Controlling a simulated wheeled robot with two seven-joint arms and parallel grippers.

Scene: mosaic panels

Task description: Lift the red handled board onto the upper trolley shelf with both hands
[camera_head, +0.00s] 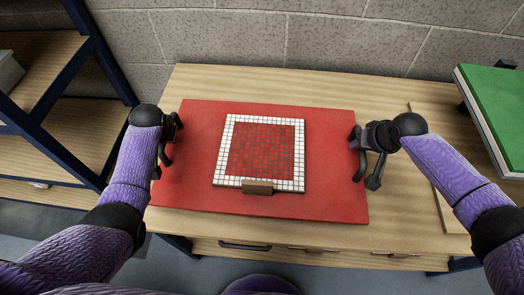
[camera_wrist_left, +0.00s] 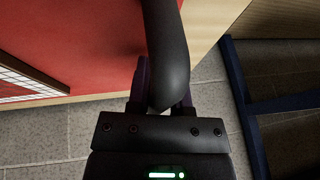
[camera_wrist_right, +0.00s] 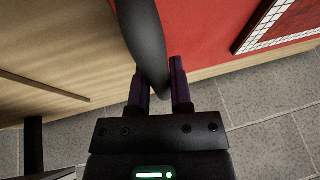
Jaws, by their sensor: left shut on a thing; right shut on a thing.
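The red board (camera_head: 335,190) is on or just above the wooden bench, roughly level; I cannot tell if it touches. It bears a white-bordered red mosaic panel (camera_head: 265,150) with a small brown block (camera_head: 257,187) at its front edge. Dark curved handles stand at the board's left and right ends. My left gripper (camera_head: 172,138) is shut on the left handle (camera_wrist_left: 168,50), which also shows between its fingers in the left wrist view. My right gripper (camera_head: 368,150) is shut on the right handle (camera_wrist_right: 143,40), seen between its fingers in the right wrist view.
A rack with dark blue posts and wooden shelves (camera_head: 95,130) stands at the left, with a grey object (camera_head: 8,70) on its upper shelf. A green-topped item (camera_head: 497,105) is at the right of the bench (camera_head: 300,85). A grey block wall is behind.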

